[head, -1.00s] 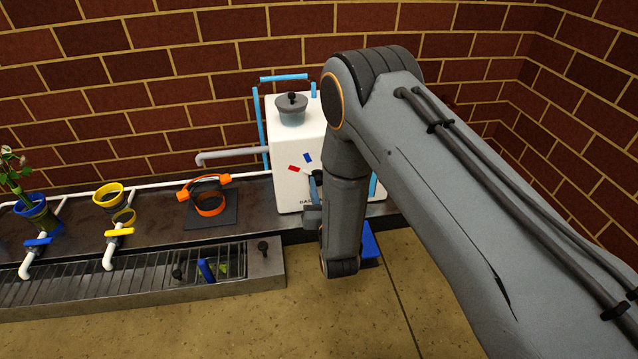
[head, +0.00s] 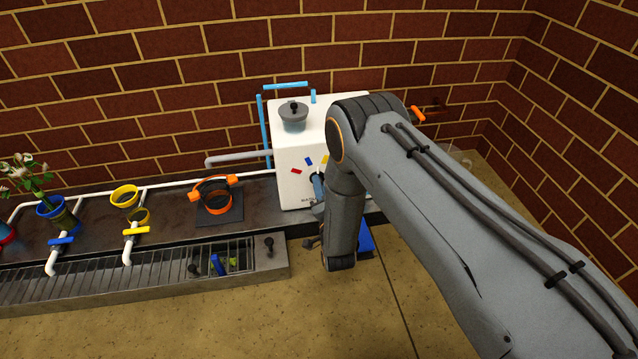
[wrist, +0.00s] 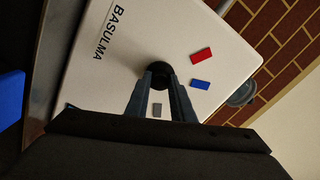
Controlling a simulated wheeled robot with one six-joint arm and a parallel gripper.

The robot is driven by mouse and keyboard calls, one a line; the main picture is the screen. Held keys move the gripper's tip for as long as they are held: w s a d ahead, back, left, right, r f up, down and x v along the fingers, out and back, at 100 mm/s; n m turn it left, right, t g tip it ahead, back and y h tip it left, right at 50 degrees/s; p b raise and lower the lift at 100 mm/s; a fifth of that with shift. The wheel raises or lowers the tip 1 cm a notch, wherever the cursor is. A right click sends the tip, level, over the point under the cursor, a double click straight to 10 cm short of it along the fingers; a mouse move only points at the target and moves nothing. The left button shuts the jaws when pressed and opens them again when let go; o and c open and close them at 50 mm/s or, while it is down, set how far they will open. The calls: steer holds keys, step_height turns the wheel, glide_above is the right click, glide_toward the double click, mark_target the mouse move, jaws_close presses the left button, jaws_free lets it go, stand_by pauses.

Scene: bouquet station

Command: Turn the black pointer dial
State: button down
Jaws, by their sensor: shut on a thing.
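The black pointer dial (wrist: 158,74) sits on the front of a white box (head: 288,178). My gripper (wrist: 160,80) is shut on the dial, with one finger on each side of it in the wrist view. In the head view my gripper (head: 318,188) is at the box front and hides most of the dial. Around the dial are a red mark (head: 296,171), a blue mark (head: 309,161) and a yellow mark (head: 325,159). The wrist view also shows a grey mark (wrist: 157,110) between the fingers. Where the pointer aims cannot be told.
A grey lidded pot (head: 294,118) stands on the box. A blue object (head: 366,240) lies right of my gripper.

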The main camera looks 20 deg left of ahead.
steer(key=m+p, duration=0.5)
steer(key=m, duration=0.6)
steer(key=shift+p, duration=0.3)
stand_by(0.3)
steer(key=c, duration=1.5)
jaws_free()
steer(key=shift+c, duration=0.2)
steer(key=shift+s, duration=0.1)
steer(key=p+v, duration=0.2)
steer(key=v, duration=0.5)
steer(key=shift+s+d, duration=0.2)
steer(key=shift+s, duration=0.1)
